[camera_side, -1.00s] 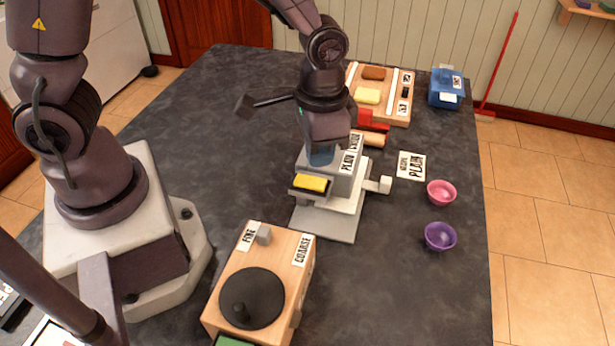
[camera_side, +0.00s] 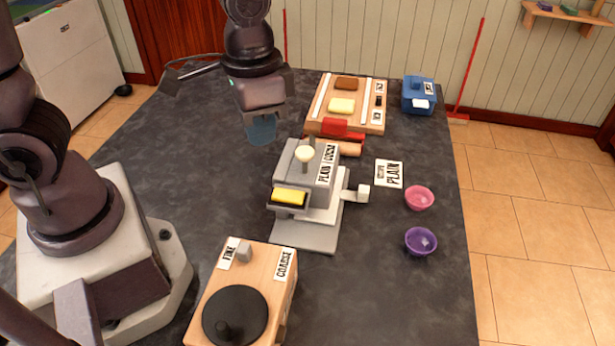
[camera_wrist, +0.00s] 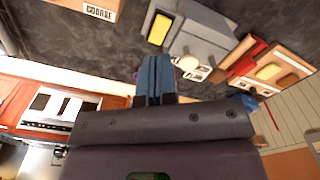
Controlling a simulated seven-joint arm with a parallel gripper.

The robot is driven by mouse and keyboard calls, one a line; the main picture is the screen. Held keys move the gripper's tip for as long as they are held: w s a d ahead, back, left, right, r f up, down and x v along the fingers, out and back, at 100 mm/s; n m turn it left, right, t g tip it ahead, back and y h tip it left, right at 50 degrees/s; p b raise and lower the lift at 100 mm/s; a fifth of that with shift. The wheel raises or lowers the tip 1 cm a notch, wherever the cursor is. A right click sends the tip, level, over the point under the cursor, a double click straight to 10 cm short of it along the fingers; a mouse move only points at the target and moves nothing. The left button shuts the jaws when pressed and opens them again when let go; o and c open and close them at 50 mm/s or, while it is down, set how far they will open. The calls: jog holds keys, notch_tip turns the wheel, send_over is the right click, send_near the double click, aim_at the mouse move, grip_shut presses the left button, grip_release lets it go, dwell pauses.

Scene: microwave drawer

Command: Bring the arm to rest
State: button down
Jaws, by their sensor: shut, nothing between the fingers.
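My gripper (camera_side: 262,130) is in the air above the dark table (camera_side: 190,175), to the left of and behind the grey machine (camera_side: 312,185) in the side view. Its blue fingers are together and hold nothing; they also show in the wrist view (camera_wrist: 154,78). The grey machine carries PLAIN and COCOA labels, a cream knob (camera_side: 305,154) on top and a yellow block (camera_side: 290,196) in a dark tray at its front. My gripper is apart from the machine.
A wooden box (camera_side: 252,268) with a black dial stands in front. A wooden board (camera_side: 362,122) with two blocks and a red piece (camera_side: 338,128) lies behind the machine. A blue box (camera_side: 418,97), a pink bowl (camera_side: 419,198) and a purple bowl (camera_side: 420,241) stand at right. The table's left is clear.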

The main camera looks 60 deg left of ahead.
jog(key=s+a+r+n+t, duration=0.2)
jog(key=s+a+r+t, duration=0.3)
jog(key=r, duration=0.6)
jog(key=shift+s+a+r+n, duration=0.3)
jog(key=shift+s+a, duration=0.3)
jog(key=shift+s, duration=0.45)
jog(key=w+d+f+n+g, duration=0.5)
jog(key=w+d+f+n, duration=0.1)
jog(key=w+f+n, duration=0.2)
jog(key=shift+w+d+f+n, duration=0.25)
jog(key=shift+w+f+n, duration=0.05)
jog(key=shift+w+n, duration=0.25)
